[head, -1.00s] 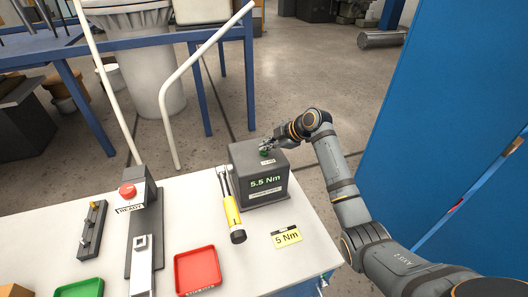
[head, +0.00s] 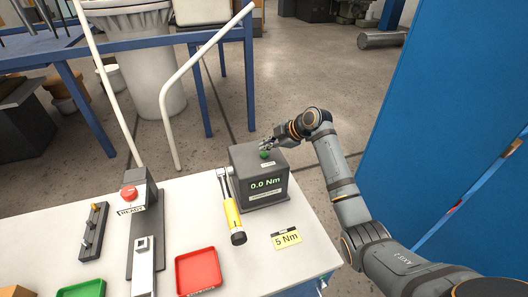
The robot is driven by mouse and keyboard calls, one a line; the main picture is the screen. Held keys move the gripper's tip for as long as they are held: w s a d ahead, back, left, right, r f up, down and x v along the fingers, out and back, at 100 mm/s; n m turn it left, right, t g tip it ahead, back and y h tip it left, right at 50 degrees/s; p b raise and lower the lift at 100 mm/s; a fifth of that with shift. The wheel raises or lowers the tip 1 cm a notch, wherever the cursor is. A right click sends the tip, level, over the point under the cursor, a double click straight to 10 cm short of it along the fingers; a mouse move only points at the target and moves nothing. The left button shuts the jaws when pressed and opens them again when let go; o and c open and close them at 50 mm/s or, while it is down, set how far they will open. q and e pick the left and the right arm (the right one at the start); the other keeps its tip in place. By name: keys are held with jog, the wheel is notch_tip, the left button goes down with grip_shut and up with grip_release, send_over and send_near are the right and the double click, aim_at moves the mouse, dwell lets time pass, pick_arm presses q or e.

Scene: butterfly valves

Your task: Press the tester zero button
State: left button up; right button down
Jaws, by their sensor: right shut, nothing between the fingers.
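The torque tester (head: 260,187) is a dark grey box near the right end of the white table. Its front display reads 0.0 Nm in green. The green zero button (head: 265,155) sits on its top face, with a small label in front of it. My right gripper (head: 265,147) is shut and empty, its fingertips at or just above the button. I cannot tell whether they touch it. A yellow-handled torque wrench (head: 233,217) lies against the tester's left side. My left gripper is not in view.
A yellow 5 Nm card (head: 287,238) lies in front of the tester. A red tray (head: 198,270), a green tray (head: 82,289), a fixture with a red button (head: 128,192) and a dark rack (head: 92,231) stand to the left. A blue panel (head: 440,130) rises at right.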

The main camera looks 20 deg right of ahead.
aim_at(266, 154)
jog(key=shift+r+p, duration=1.9)
jog(key=shift+r, duration=0.65)
jog(key=shift+f, duration=0.1)
